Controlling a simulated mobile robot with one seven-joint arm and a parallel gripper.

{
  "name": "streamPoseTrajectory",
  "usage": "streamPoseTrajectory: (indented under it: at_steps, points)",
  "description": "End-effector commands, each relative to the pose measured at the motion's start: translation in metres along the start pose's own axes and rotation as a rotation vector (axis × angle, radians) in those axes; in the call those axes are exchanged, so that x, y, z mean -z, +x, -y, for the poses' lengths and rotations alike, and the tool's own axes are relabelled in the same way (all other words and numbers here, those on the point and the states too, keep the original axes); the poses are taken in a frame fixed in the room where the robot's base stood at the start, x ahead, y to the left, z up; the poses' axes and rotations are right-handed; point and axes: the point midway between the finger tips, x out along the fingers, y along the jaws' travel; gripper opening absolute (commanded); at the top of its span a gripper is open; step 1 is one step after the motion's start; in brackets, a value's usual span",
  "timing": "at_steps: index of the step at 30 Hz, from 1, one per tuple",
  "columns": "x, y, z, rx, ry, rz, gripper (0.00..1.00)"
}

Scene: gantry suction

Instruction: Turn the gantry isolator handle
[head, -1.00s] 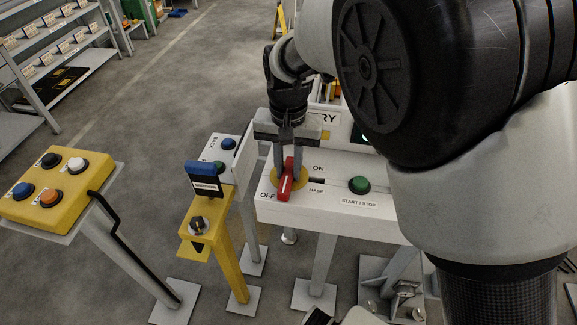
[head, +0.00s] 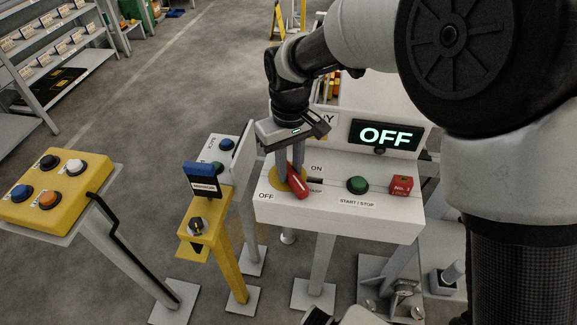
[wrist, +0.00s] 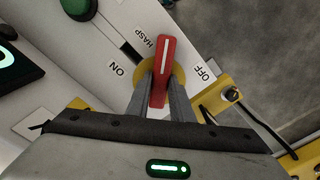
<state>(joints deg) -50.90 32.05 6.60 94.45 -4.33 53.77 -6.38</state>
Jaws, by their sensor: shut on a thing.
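The red isolator handle (head: 299,184) with a white stripe sits on a yellow round plate (head: 283,184) on the white gantry panel (head: 340,217). In the head view its near end leans to the right, between the OFF label (head: 266,196) and the HASP label. The ON label (head: 316,168) is to its upper right. My gripper (head: 290,174) reaches down from above and is shut on the handle. In the wrist view its two grey fingers (wrist: 161,88) flank the red handle (wrist: 162,60), which points up the picture toward HASP. The fingers hide part of the plate.
A lit display (head: 385,136) reads OFF. A green start/stop button (head: 357,185) and a red lock (head: 401,185) are right of the handle. A yellow post (head: 223,245) with a key switch and a yellow button box (head: 58,185) stand left. Open floor lies behind.

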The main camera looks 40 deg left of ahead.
Motion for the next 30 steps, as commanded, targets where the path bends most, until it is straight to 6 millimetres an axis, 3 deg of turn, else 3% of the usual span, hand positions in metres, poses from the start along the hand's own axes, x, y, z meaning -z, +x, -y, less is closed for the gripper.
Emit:
streamPoseTrajectory:
  at_steps: [18, 30]
  points:
    - [0.0024, -0.0021, -0.0063, 0.0, -0.575, -0.002, 0.0]
    - [0.0043, -0.0017, -0.008, -0.001, -0.822, -0.002, 0.0]
